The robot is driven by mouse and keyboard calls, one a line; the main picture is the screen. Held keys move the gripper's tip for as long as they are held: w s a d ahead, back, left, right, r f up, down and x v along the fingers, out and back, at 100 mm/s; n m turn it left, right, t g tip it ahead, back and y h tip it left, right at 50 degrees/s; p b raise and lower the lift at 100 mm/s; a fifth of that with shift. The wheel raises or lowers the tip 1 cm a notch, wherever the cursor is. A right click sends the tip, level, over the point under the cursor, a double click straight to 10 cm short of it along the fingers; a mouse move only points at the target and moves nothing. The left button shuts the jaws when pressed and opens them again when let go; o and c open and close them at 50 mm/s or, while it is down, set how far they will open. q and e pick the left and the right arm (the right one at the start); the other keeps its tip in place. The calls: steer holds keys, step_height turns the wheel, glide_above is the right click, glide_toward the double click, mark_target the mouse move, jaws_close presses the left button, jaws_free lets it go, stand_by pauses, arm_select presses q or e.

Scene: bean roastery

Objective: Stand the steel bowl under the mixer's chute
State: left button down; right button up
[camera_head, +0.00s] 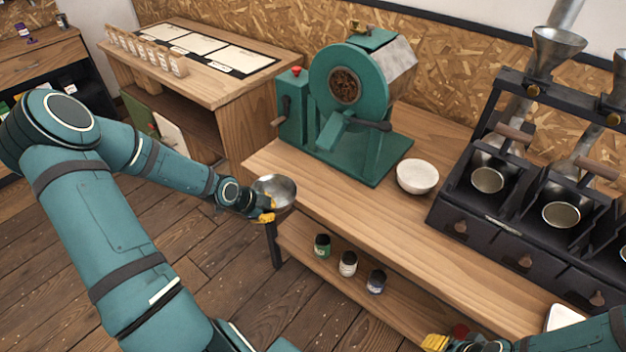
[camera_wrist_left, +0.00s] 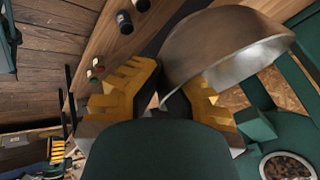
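The steel bowl (camera_head: 274,188) is at the bench's left front corner, off the floor. My left gripper (camera_head: 266,210) is shut on its near rim; in the left wrist view the bowl (camera_wrist_left: 225,45) rises from between the yellow fingers (camera_wrist_left: 168,100). The green mixer (camera_head: 325,80) stands on the bench, up and right of the bowl. Its chute (camera_head: 335,132) slopes forward over the green base, with nothing under it. My right gripper (camera_head: 436,343) is at the bottom edge, partly cut off; its opening cannot be made out.
A white bowl (camera_head: 417,176) stands on the bench right of the mixer. A black roaster (camera_head: 500,205) with metal cups fills the bench's right side. Several jars (camera_head: 348,264) stand on the lower shelf. A side table (camera_head: 200,60) with cards is behind left. The bench top before the mixer is clear.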

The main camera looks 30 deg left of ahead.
arm_select(q)
steer(key=shift+s+a, duration=0.1)
steer(key=shift+a, duration=0.05)
steer(key=w+d+b, duration=0.1)
steer(key=w, duration=0.4)
steer(key=w+d+b, duration=0.1)
steer(key=w+d, duration=0.1)
steer(key=w, duration=0.3)
steer(key=w+d+b, duration=0.1)
steer(key=w+b, duration=0.1)
steer(key=w, duration=0.3)
steer(key=shift+w+d, duration=0.15)
steer(key=shift+d, duration=0.25)
steer(key=shift+w+d+r, duration=0.1)
steer(key=shift+w+d, duration=0.1)
steer(key=shift+w, duration=0.5)
steer(key=shift+w+f+b, duration=0.15)
steer(key=shift+f+b, duration=0.35)
steer(key=shift+f, duration=1.25)
arm_select(e)
steer(key=shift+s+a+f, duration=0.1)
steer(key=shift+s+f, duration=0.15)
steer(key=shift+f, duration=0.55)
steer(key=shift+s+a+f, duration=0.15)
steer(key=shift+s+f, duration=0.15)
steer(key=shift+f, duration=0.5)
steer(key=shift+s+a+f, duration=0.1)
steer(key=shift+s+f, duration=0.15)
steer(key=shift+f, duration=0.55)
